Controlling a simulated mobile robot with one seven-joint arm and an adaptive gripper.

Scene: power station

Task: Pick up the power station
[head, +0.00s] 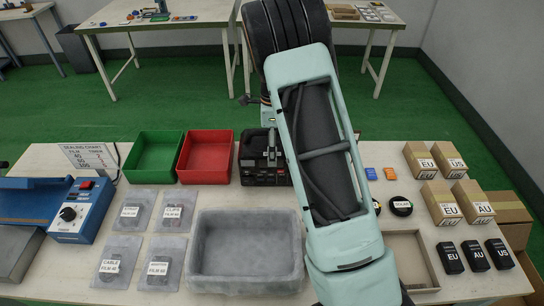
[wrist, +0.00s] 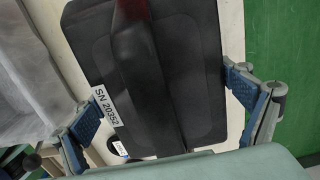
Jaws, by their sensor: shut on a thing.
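The power station (head: 263,172) is a dark box with a row of sockets on its front, at the table's back edge right of the red bin. My arm hides its right side. In the wrist view, the power station (wrist: 185,90) fills the middle, with a raised dark handle and a white label reading SN 20352. My gripper (wrist: 163,102) has one blue-padded finger on each side of the dark body and is shut on it. The exact contact is hard to see. Whether its base touches the table cannot be told.
Green bin (head: 153,157) and red bin (head: 206,157) stand close on the left. A grey tray (head: 246,278) lies in front. Cardboard boxes (head: 420,160), black adapters (head: 474,256) and an open carton (head: 412,262) are right. A sealer (head: 78,213) and bagged parts (head: 120,262) are left.

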